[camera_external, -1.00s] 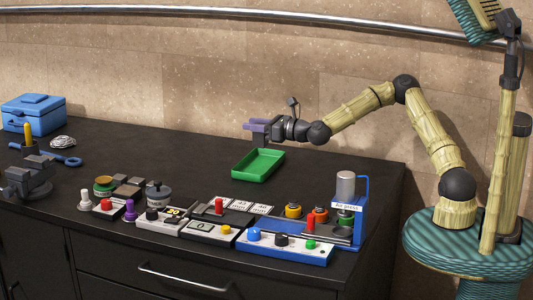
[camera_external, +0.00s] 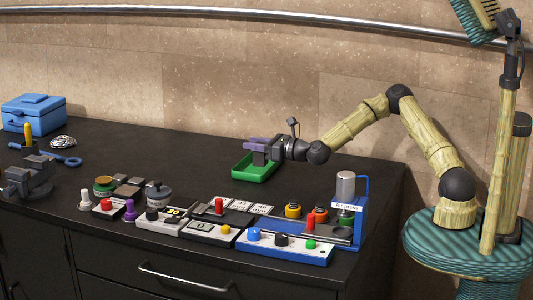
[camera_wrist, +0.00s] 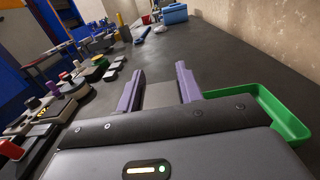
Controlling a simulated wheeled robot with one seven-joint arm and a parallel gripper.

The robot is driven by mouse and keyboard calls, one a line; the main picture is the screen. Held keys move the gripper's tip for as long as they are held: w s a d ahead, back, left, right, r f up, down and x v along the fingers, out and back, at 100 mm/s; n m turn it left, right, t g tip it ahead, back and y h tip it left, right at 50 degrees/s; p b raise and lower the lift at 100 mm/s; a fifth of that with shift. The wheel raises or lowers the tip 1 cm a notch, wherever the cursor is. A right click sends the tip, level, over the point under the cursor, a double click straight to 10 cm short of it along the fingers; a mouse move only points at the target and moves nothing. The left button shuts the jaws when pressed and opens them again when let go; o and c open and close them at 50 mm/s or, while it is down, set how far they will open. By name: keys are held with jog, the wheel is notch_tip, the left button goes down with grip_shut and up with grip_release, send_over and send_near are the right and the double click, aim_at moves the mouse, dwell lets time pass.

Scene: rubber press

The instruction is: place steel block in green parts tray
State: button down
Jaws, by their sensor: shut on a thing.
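The green parts tray (camera_external: 243,175) lies on the dark bench top, below my gripper in the external view. Its green rim (camera_wrist: 285,110) also shows at the right of the wrist view, beside and partly behind my gripper. My gripper (camera_external: 257,148) has purple fingers and is shut on the steel block (camera_wrist: 160,95), a grey piece between the fingers in the wrist view. In the external view my gripper covers part of the tray, and the block is too small to make out clearly. I cannot tell whether the block touches the tray.
A blue press (camera_external: 345,207) and several button boxes stand along the bench's front edge. A vise (camera_external: 28,178), a blue wrench (camera_external: 60,158) and a blue toolbox (camera_external: 33,115) are at the left.

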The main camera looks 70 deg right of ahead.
aim_at(255, 154)
jog(key=shift+f, duration=1.7)
jog(key=shift+f, duration=0.2)
jog(key=c, duration=0.9)
grip_release()
jog(key=shift+r, duration=0.1)
jog(key=s+b, duration=0.1)
jog(key=s, duration=1.1)
